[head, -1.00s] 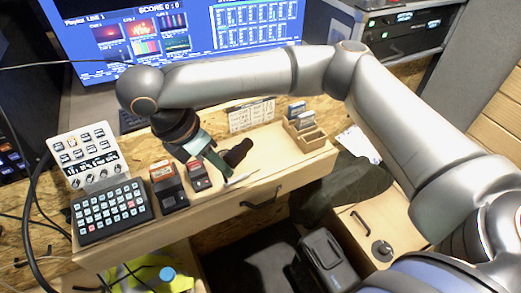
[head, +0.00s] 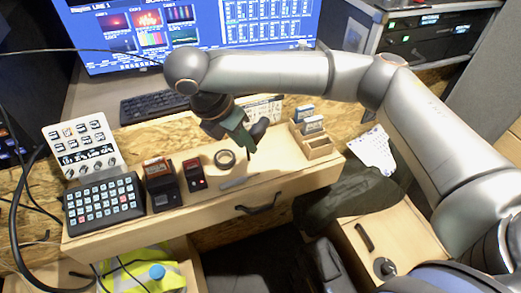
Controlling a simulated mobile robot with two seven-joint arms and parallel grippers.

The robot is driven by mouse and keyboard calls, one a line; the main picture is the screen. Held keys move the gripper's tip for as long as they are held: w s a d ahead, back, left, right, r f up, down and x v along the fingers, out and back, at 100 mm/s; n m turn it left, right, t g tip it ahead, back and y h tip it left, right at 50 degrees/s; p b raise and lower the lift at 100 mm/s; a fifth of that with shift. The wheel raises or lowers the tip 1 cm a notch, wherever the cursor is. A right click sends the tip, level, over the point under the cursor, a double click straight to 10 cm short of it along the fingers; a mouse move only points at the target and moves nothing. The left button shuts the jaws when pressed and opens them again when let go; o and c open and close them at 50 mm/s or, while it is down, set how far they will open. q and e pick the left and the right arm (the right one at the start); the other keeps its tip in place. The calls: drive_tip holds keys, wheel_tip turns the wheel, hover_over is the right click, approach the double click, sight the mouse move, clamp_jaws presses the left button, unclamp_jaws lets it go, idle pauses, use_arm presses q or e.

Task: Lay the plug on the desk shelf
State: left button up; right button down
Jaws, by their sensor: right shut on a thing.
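My right gripper (head: 247,147), with green fingers, hangs over the middle of the wooden desk shelf (head: 284,162) and points down. It is shut on a small black thing that looks like the plug (head: 259,128), which sticks out at the far right side of the fingers. The fingers hide part of it, and I cannot tell whether it touches the shelf. My left gripper is not in view.
The shelf is bare between stick and holder.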

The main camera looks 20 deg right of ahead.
drive_tip(key=w+d+f, duration=0.2)
drive_tip(key=d, duration=0.1)
drive_tip(key=shift+w+d+f, duration=0.1)
drive_tip(key=shift+w+d, duration=0.15)
drive_tip(key=shift+w, duration=0.15)
drive_tip(key=w+d+f, duration=0.1)
drive_tip(key=d+f, duration=0.1)
drive_tip(key=f, duration=0.1)
drive_tip(key=w+d+f, duration=0.1)
drive_tip(key=f, duration=0.1)
drive_tip(key=shift+w+f+b, duration=0.15)
drive_tip(key=shift+w+b, duration=0.15)
drive_tip(key=shift+w, duration=0.05)
drive_tip(key=shift+d+f, duration=0.1)
drive_tip(key=shift+f, duration=1.45)
drive_tip(key=shift+f, duration=0.15)
drive_tip(key=c, duration=0.7)
unclamp_jaws()
drive_tip(key=v, duration=1.2)
drive_tip(key=shift+r+p, duration=0.2)
drive_tip(key=shift+p, duration=0.1)
